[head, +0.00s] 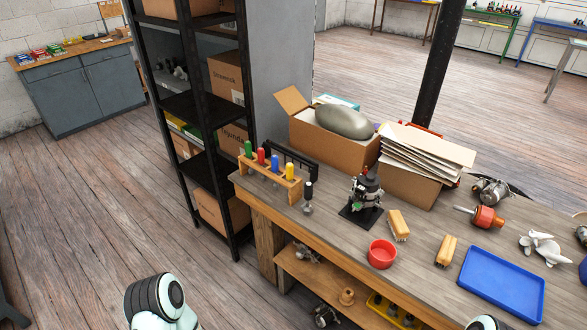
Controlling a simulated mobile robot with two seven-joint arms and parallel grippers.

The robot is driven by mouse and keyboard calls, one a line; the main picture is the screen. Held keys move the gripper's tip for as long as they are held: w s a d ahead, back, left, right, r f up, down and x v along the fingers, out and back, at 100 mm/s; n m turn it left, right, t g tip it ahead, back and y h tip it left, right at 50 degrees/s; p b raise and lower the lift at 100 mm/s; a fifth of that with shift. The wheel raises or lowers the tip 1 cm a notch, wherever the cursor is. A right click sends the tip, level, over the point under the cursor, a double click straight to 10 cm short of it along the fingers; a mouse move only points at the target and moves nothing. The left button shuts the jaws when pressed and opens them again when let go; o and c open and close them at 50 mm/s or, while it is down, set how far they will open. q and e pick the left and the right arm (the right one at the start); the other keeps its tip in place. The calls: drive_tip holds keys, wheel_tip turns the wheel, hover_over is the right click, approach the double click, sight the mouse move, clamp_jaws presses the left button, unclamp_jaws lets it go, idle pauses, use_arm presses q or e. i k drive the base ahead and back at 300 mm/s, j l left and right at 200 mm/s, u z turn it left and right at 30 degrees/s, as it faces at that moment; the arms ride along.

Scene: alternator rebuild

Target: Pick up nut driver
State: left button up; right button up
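A wooden rack (256,182) stands at the left end of the workbench. It holds upright tools with a green handle (249,149), a red handle (261,156), a blue handle (275,162) and a yellow handle (290,171). Only a rounded part of my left arm shows at the bottom left, and a sliver of my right arm at the bottom right. Neither gripper is in view.
The workbench (330,223) also bears an alternator assembly (364,200) on a black base, a red bowl (382,254), two brushes (398,224), a blue tray (502,284) and an orange-red rotor (487,217). Cardboard boxes (330,146) stand behind. A black shelf (203,108) rises left of the bench.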

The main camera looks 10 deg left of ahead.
sight(289, 167)
drive_tip(key=z, duration=0.7)
drive_tip(key=j+z, duration=0.35)
drive_tip(key=i+j+z, duration=0.1)
drive_tip(key=j+z, duration=0.55)
drive_tip(key=k+j+z, duration=0.2)
drive_tip(key=j, duration=0.3)
drive_tip(key=j+z, duration=0.15)
drive_tip(key=j, duration=0.35)
